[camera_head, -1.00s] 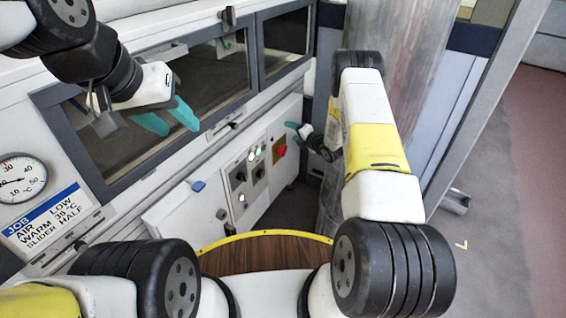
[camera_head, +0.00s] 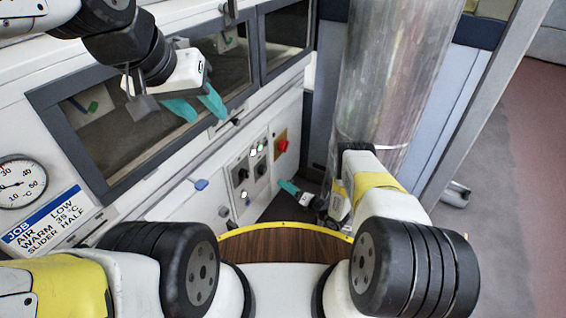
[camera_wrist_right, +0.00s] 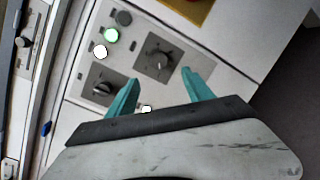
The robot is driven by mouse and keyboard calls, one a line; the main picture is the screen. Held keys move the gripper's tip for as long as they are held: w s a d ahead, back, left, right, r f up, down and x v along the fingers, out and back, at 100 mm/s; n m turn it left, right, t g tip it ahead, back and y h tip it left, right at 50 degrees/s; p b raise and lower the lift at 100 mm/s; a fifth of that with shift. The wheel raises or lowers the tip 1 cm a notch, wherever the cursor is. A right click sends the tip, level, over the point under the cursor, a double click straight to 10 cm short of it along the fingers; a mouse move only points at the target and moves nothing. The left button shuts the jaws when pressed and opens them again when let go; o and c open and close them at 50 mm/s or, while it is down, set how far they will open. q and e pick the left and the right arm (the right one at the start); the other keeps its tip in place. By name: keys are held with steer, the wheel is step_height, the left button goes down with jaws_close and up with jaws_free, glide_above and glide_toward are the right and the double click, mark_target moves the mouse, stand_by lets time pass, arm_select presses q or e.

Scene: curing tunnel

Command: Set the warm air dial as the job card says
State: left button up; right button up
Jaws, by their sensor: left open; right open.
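The job card (camera_head: 45,222) at the left of the head view reads air low, warm 35 °C, slider half. On the control panel are a dial with a ring of marks (camera_wrist_right: 160,58) and a second knob (camera_wrist_right: 103,88); I cannot read their labels or settings. Both also show small in the head view, the marked dial (camera_head: 262,168) to the right. My right gripper (camera_head: 288,187) is open and empty, below the panel in the head view. In the right wrist view its fingertips (camera_wrist_right: 160,78) frame the marked dial, apart from it. My left gripper (camera_head: 203,108) is open and empty before the window.
A red button (camera_head: 283,146) on a yellow plate is right of the dials. A green lamp (camera_wrist_right: 111,35) and white lamps are lit. A round gauge (camera_head: 22,182) stands above the card. A blue-handled latch (camera_head: 201,184) is left of the panel. A grey column (camera_head: 385,80) stands at right.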

steer(key=shift+x, duration=1.6)
jaws_close()
steer(key=c, duration=0.9)
jaws_free()
steer(key=shift+d, duration=0.1)
steer(key=o, duration=0.9)
steer(key=s+d+m+t+h, duration=0.1)
steer(key=s+d, duration=0.9)
steer(key=s, duration=0.2)
steer(key=shift+d, duration=0.4)
